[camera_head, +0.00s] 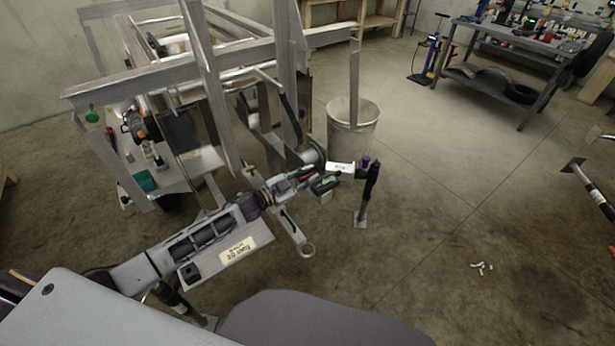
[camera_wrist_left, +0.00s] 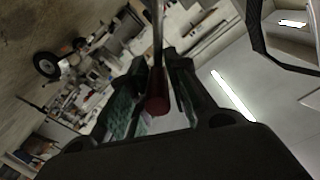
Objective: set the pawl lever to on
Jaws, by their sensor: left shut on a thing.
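My left gripper (camera_head: 322,183) reaches in from the lower left to the front of the trailer frame. It is shut on the pawl lever, a thin rod with a red end. In the left wrist view the red end of the pawl lever (camera_wrist_left: 157,92) sits between the green-padded fingers of the left gripper (camera_wrist_left: 152,98). In the head view the fingers and arm largely hide the lever. The winch (camera_head: 314,156) is just beyond the gripper. I cannot tell the lever's setting.
The metal trailer frame (camera_head: 205,85) fills the upper left. A white part and a black post with a purple knob (camera_head: 366,160) stand close right of the gripper. A bin (camera_head: 352,125) is behind. A workbench (camera_head: 520,45) stands far right. Floor at right is mostly clear.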

